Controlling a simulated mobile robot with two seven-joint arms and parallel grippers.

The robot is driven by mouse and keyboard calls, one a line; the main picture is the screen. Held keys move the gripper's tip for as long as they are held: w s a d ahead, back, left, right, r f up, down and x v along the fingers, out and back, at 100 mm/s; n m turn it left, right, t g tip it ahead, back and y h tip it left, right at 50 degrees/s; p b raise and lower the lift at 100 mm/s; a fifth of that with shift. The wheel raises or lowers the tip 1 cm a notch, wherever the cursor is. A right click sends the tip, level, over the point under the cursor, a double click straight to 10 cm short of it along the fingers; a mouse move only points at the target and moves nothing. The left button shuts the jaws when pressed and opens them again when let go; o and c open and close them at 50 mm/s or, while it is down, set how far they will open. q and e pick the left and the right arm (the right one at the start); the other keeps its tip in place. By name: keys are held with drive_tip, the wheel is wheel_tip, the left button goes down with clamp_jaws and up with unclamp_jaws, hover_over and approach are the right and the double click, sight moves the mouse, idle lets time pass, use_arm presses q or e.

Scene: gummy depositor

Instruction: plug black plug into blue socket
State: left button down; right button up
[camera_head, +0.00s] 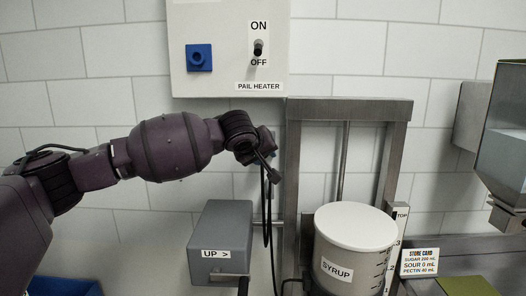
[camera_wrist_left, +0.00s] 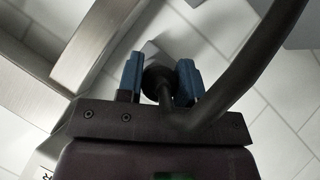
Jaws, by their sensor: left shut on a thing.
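The blue socket (camera_head: 199,57) is a square on the white wall panel in the head view, with a round dark centre. My left gripper (camera_head: 266,149) is below and to the right of it, in front of the tiled wall beside the metal frame. In the left wrist view my left gripper (camera_wrist_left: 160,72) is shut on the black plug (camera_wrist_left: 157,84), held between two blue finger pads. Its thick black cable (camera_wrist_left: 262,62) curves up to the right there, and hangs down past the grey box in the head view. The plug is apart from the socket. My right gripper is not in view.
The panel (camera_head: 222,22) has an ON/OFF switch (camera_head: 258,48) and a PAIL HEATER label. Below are a grey box (camera_head: 222,232) marked UP, a metal frame (camera_head: 296,150) and a white syrup pail (camera_head: 345,258). A metal hopper (camera_head: 505,135) stands at the right.

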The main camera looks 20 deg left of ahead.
use_arm(q)
drive_tip(key=shift+s+d, duration=0.1)
drive_tip(key=shift+s, duration=0.45)
drive_tip(key=shift+s+d, duration=0.15)
drive_tip(key=shift+s, duration=0.25)
drive_tip(key=shift+s+d+p, duration=0.2)
drive_tip(key=shift+s+p, duration=0.2)
drive_tip(key=shift+s, duration=0.25)
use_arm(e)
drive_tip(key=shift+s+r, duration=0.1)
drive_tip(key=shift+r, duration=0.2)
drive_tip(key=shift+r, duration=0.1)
